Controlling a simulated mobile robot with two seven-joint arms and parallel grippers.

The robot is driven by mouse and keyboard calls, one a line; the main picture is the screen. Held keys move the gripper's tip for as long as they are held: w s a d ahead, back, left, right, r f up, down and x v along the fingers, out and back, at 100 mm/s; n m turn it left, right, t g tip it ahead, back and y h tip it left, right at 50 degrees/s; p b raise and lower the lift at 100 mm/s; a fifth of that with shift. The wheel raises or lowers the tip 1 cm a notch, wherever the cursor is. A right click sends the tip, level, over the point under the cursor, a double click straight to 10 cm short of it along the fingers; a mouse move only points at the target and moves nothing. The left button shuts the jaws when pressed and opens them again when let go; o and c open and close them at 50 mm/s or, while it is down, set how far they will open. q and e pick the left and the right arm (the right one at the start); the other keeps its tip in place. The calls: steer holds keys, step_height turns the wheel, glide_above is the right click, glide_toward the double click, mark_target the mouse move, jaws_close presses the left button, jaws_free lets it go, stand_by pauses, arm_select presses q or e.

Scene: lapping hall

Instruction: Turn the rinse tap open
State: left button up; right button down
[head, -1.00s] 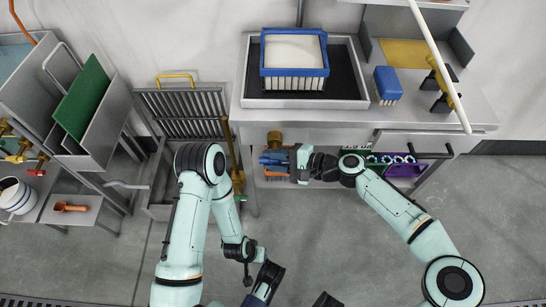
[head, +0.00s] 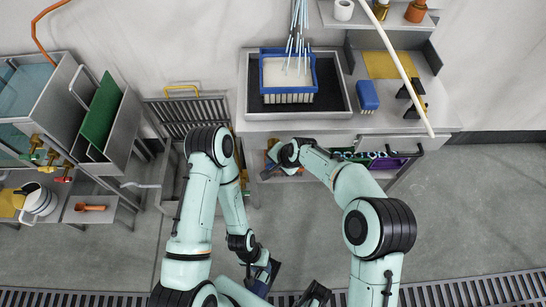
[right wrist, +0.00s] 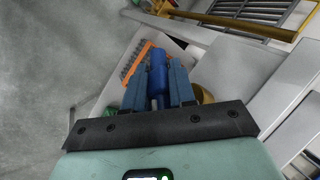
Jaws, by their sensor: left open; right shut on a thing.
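My right gripper (head: 270,160) is at the front edge of the steel bench, below the counter top. In the right wrist view the right gripper (right wrist: 158,85) is shut on a blue cylindrical handle (right wrist: 159,72), which sits upright between its fingers. A brass part (right wrist: 207,96), seemingly the tap body, shows just right of the fingers, mostly hidden by the gripper. In the head view my wrist covers most of the tap. My left gripper (head: 262,278) is open and low at the bottom middle, away from the bench.
A steel tray (head: 341,104) with a blue-framed basket (head: 262,72) stands on the bench, beside a blue brush (head: 367,96). An orange rack (right wrist: 137,62) lies near the right gripper. Brass taps with coloured handles (head: 62,172) are at the left tanks. The floor at right is clear.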

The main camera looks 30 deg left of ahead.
steer(key=shift+a+r+n+t+h+p, duration=0.15)
steer(key=shift+t+h+p, duration=0.2)
steer(key=shift+h, duration=0.2)
steer(key=shift+r+n+t+h+p, duration=0.15)
steer(key=shift+t+h+p, duration=0.15)
steer(key=shift+h, duration=0.25)
steer(key=shift+f+t+h, duration=0.25)
steer(key=shift+t+h, duration=0.5)
steer(key=shift+h, duration=0.55)
steer(key=c, duration=1)
jaws_free()
steer(key=shift+c, duration=0.2)
steer(key=shift+d, duration=0.2)
